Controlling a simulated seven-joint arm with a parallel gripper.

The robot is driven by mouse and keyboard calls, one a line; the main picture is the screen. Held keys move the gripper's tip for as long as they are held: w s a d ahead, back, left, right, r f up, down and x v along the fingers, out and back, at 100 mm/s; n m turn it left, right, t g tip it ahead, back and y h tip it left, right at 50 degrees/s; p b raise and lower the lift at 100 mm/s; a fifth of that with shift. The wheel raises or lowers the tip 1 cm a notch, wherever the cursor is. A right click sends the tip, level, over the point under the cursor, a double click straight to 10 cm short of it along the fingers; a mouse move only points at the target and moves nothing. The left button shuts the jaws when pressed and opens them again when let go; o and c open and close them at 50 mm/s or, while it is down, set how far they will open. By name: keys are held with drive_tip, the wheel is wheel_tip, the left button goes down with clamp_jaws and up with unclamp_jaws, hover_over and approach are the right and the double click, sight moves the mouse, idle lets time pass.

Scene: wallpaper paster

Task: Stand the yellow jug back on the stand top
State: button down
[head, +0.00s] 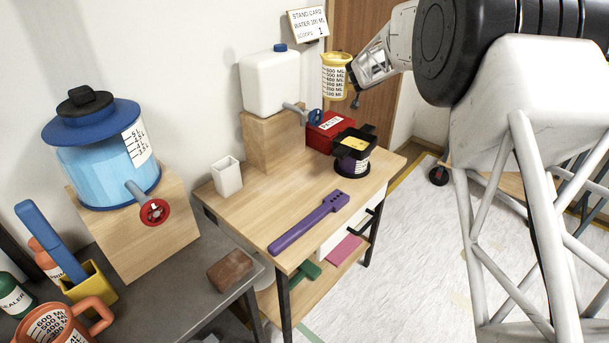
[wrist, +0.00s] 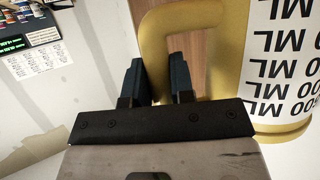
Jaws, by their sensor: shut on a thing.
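The yellow jug (head: 335,78), with a white measuring label, is held upright in the air above the back right of the wooden table. My gripper (head: 353,76) is at its right side, shut on its handle. In the wrist view the jug (wrist: 285,70) fills the right edge, and the handle (wrist: 160,40) passes by the fingers of my gripper (wrist: 158,80). Below the jug is a black square-topped piece (head: 368,134) with yellow in its top, over a labelled vessel (head: 354,166) on a black round base. I cannot tell which surface is the stand top.
A white tank (head: 270,82) with a blue tap sits on a wooden block (head: 268,143). A red box (head: 325,130), a white cup (head: 227,176) and a purple paddle (head: 308,222) are on the table. A blue-lidded dispenser (head: 105,160) stands left.

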drive_tip(key=s+a+r+m+g+h, duration=0.1)
drive_tip(key=s+a+m+g+h, duration=0.15)
drive_tip(key=s, duration=0.65)
drive_tip(key=s+a+r+m+g+h, duration=0.2)
drive_tip(key=s+a+m+h, duration=0.15)
drive_tip(key=s, duration=0.45)
drive_tip(key=s+a+r+m+g+h, duration=0.1)
drive_tip(key=s+a+m+g+h, duration=0.2)
drive_tip(key=s, duration=0.6)
drive_tip(key=s+a+f+m+g, duration=0.1)
drive_tip(key=s+a+f, duration=0.2)
drive_tip(key=f, duration=0.5)
drive_tip(key=s+a+f+m+g, duration=0.1)
drive_tip(key=s+a+f, duration=0.2)
drive_tip(key=f, duration=0.5)
drive_tip(key=s+a+f+m+g+h, duration=0.1)
drive_tip(key=s+a+f+m, duration=0.1)
drive_tip(key=f, duration=0.6)
drive_tip(key=shift+s+a+f, duration=0.3)
drive_tip(key=shift+s+a, duration=0.1)
drive_tip(key=shift+a, duration=0.35)
drive_tip(key=shift+w, duration=0.2)
drive_tip(key=w+a+f, duration=0.1)
drive_tip(key=w+a, duration=0.1)
drive_tip(key=w, duration=1.3)
drive_tip(key=shift+w+a+f, duration=0.2)
drive_tip(key=shift+w+f, duration=0.05)
